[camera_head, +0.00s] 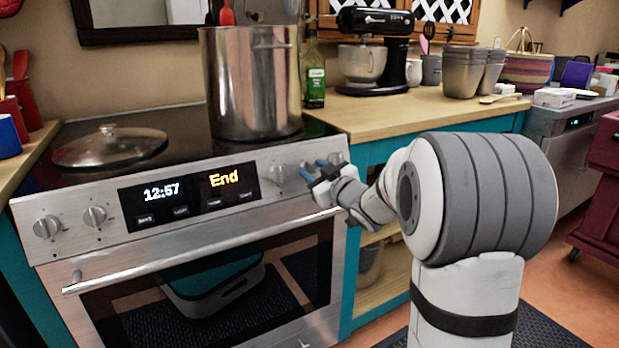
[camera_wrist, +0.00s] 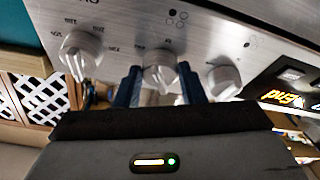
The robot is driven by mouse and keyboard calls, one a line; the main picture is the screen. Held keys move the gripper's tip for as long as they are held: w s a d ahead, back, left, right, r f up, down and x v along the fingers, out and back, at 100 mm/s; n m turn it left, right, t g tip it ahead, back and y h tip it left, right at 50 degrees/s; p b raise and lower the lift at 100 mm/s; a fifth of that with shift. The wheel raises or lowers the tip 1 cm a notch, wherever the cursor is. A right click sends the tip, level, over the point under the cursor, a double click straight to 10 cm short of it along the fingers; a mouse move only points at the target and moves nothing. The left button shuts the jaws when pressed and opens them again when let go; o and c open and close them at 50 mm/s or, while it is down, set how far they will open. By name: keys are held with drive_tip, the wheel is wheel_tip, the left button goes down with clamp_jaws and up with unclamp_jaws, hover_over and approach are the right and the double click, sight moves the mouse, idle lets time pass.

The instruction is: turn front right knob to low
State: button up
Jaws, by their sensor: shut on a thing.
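The steel stove's front panel (camera_head: 222,190) carries several knobs. Three show in the wrist view: a left knob (camera_wrist: 80,54), a middle knob (camera_wrist: 160,72) and a right knob (camera_wrist: 224,80). My gripper (camera_head: 313,172) is at the right part of the panel. In the wrist view, its two blue fingers (camera_wrist: 161,80) stand on either side of the middle knob and are shut on it. Small markings surround the knobs, but I cannot read the knob's setting. In the head view my gripper partly hides the held knob.
A large steel pot (camera_head: 252,85) stands on the cooktop above the held knob. A glass lid (camera_head: 110,147) lies at the left. The oven handle (camera_head: 190,252) runs below the panel. A wooden counter (camera_head: 400,115) with a mixer adjoins on the right.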

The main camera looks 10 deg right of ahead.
drive_tip(key=n+y, duration=0.1)
drive_tip(key=n, duration=0.2)
drive_tip(key=n+g+y, duration=0.1)
drive_tip(key=n, duration=0.1)
drive_tip(key=shift+n+g, duration=0.3)
drive_tip(key=shift+n, duration=0.1)
drive_tip(key=n+p, duration=0.1)
drive_tip(key=n, duration=0.1)
drive_tip(key=n+g, duration=0.1)
drive_tip(key=n, duration=0.2)
drive_tip(key=shift+w+d+r+g+y+p, duration=0.1)
drive_tip(key=shift+d+r+g+y+p, duration=0.1)
drive_tip(key=shift+g+y+p, duration=0.15)
drive_tip(key=n+g+p, duration=0.1)
drive_tip(key=n, duration=0.2)
drive_tip(key=n+p, duration=0.1)
drive_tip(key=n, duration=0.2)
drive_tip(key=shift+r+g, duration=0.15)
drive_tip(key=shift+g, duration=0.2)
drive_tip(key=shift+n+g+p, duration=0.5)
drive_tip(key=shift+n+p, duration=0.3)
drive_tip(key=shift+n, duration=0.6)
drive_tip(key=o, duration=1)
drive_tip(key=shift+w, duration=0.1)
drive_tip(key=shift+r, duration=0.1)
drive_tip(key=shift+d, duration=0.1)
